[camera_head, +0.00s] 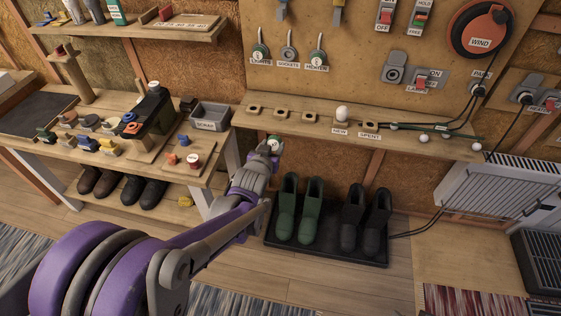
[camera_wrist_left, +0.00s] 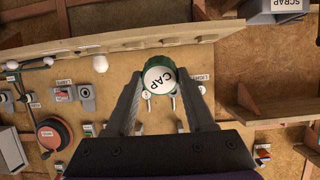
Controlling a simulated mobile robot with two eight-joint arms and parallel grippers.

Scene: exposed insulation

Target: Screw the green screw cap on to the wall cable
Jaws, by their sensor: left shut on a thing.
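My left gripper (camera_head: 268,148) is shut on the green screw cap (camera_head: 274,142) in front of the narrow wall shelf, below its left part. In the left wrist view the green cap (camera_wrist_left: 160,75) sits between the two fingers (camera_wrist_left: 161,92), its white face marked CAP toward the camera. The wall cables (camera_head: 440,131) lie along the right part of the shelf, well to the right of the cap. They also show at the left edge of the left wrist view (camera_wrist_left: 22,80). Which cable end takes the cap is too small to tell. My right gripper is not in view.
The narrow shelf (camera_head: 300,124) carries small wooden holders and a white bulb (camera_head: 342,113) by the NEW label. A workbench with a grey SCRAP bin (camera_head: 210,117) stands left. Boots stand on a black tray (camera_head: 320,252) below. A white heater (camera_head: 500,190) is at right.

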